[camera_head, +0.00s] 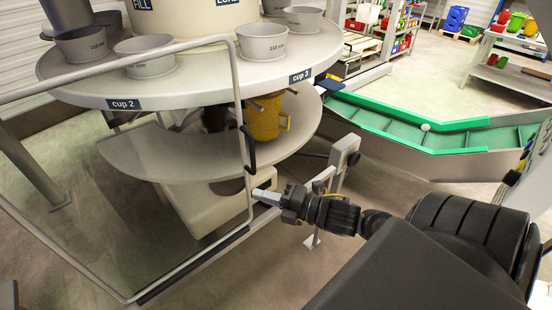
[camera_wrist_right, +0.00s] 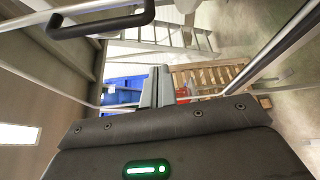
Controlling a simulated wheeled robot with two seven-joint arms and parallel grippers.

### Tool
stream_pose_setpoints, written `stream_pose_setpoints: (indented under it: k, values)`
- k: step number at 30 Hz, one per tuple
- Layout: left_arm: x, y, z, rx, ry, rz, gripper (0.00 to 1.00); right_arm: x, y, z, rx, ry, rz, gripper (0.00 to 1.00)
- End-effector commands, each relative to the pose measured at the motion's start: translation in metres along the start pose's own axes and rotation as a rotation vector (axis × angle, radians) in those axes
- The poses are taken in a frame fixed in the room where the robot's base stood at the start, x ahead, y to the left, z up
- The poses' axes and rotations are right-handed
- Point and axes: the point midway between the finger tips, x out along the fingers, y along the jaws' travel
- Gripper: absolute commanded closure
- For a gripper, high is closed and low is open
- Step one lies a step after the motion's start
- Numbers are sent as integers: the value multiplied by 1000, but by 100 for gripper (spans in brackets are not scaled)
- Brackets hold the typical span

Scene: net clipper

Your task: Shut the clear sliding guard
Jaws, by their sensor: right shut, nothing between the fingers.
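The clear sliding guard (camera_head: 237,85) is a see-through panel in a thin metal frame, in front of the round turntable in the head view. A black handle (camera_head: 249,150) is on its right upright; the handle also shows at the top left of the right wrist view (camera_wrist_right: 100,22). My right gripper (camera_head: 265,196) is shut and empty, close to the lower part of that upright and below the handle. Its closed fingers (camera_wrist_right: 155,88) show in the right wrist view. I cannot tell whether they touch the frame. My left gripper is not in view.
The turntable (camera_head: 190,88) carries several grey cups, with a yellow ribbed part (camera_head: 264,118) beneath it. A metal post with a bracket (camera_head: 340,160) stands right of the gripper. A green conveyor (camera_head: 400,128) runs right. Floor shows below the guard.

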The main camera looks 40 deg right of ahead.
Motion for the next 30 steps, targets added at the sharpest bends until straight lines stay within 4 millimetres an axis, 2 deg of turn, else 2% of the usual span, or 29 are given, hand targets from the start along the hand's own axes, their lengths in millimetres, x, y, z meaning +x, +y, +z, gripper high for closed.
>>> stream_pose_setpoints:
  k: [1, 7, 12, 16, 30]
  values:
    - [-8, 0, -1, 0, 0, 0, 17, 12, 6, 2, 3, -3, 5, 100]
    - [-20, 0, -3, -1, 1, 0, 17, 52, 4, 1, 4, -2, 3, 100]
    - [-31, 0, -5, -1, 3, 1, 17, 42, 2, 24, 0, -2, -4, 100]
    - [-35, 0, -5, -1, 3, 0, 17, 39, 1, 34, 1, -2, -3, 100]
    - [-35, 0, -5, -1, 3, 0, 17, 37, -1, 38, 1, 0, -1, 100]
